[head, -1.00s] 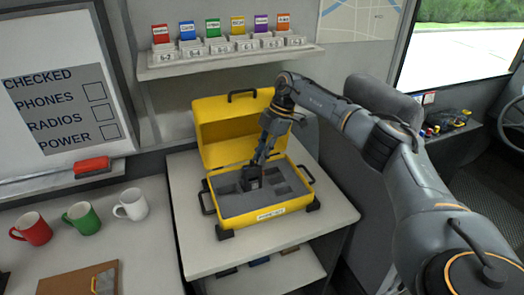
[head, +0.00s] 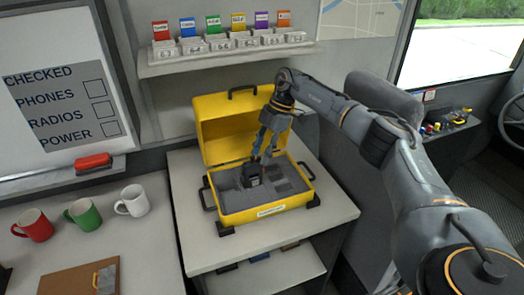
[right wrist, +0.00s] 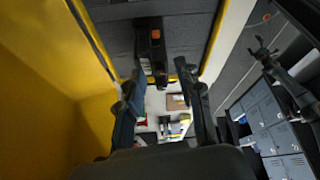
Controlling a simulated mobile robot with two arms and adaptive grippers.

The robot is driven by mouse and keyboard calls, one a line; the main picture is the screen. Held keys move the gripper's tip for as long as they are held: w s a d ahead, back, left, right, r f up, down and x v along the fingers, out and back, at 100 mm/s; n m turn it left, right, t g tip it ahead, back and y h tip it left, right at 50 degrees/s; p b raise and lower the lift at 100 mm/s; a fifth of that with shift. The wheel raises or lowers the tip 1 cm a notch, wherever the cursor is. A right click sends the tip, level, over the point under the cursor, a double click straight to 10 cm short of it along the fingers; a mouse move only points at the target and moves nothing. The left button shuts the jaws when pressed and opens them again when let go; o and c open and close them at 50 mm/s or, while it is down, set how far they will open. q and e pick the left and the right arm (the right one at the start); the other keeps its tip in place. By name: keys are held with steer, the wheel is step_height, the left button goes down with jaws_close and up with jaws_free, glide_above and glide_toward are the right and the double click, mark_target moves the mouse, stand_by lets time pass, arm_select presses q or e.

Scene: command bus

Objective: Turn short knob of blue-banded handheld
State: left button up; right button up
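A dark handheld (head: 250,175) stands in the grey foam of the open yellow case (head: 262,213). In the right wrist view the handheld (right wrist: 151,48) shows a small orange part on its top. I cannot make out a blue band on it, nor tell which knob is the short one. My right gripper (head: 263,155) is just above and beside the handheld, pointing down into the case. In the right wrist view its two fingers (right wrist: 160,88) are apart, with nothing held between them.
The case lid (head: 235,120) stands raised behind. The case sits on a pale cabinet (head: 195,240) with bare top around it. A wall shelf (head: 225,62) holds several coloured tags. Red, green and white mugs (head: 131,201) stand at left. Several small items (head: 447,123) lie by the window.

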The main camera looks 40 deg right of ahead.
steer(key=v, duration=1.2)
steer(key=shift+a, duration=0.15)
